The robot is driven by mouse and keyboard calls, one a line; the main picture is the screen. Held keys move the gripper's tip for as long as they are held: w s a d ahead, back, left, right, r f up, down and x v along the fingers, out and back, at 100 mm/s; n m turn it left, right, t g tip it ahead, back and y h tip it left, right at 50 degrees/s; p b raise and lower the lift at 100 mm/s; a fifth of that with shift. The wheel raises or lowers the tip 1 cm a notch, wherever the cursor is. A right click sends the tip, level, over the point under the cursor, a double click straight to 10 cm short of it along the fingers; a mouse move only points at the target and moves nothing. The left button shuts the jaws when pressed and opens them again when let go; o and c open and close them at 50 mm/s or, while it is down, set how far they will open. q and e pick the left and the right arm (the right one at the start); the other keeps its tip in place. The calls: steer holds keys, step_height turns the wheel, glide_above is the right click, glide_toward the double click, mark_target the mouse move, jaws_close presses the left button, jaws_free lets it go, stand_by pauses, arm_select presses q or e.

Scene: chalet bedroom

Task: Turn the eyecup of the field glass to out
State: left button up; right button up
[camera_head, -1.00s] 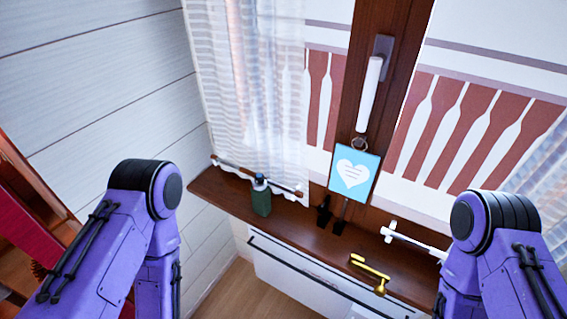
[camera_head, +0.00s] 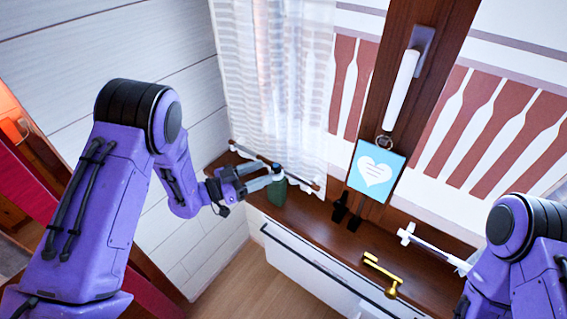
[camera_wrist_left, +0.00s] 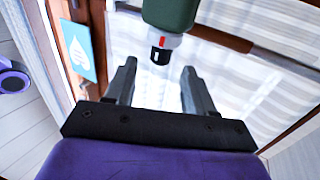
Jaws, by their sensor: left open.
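The field glass (camera_head: 276,192) is a small green body standing on the wooden sill below the curtain. Its dark top end shows in the head view. In the left wrist view the green body (camera_wrist_left: 170,12) carries a pale ring with a red mark and a black eyecup (camera_wrist_left: 160,56). My left gripper (camera_head: 264,178) is open at the field glass's upper end. In the wrist view its two fingers (camera_wrist_left: 159,68) stand to either side of the eyecup, with gaps on both sides. My right gripper is out of view; only my right arm shows at the right.
A rod (camera_head: 250,153) lies behind the field glass. A white curtain (camera_head: 275,90) hangs behind.

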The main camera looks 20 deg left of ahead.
mark_target(283, 170)
arm_select(q)
steer(key=p+x, duration=0.2)
steer(key=x, duration=0.5)
steer(key=shift+w+d, duration=0.2)
steer(key=shift+d, duration=0.05)
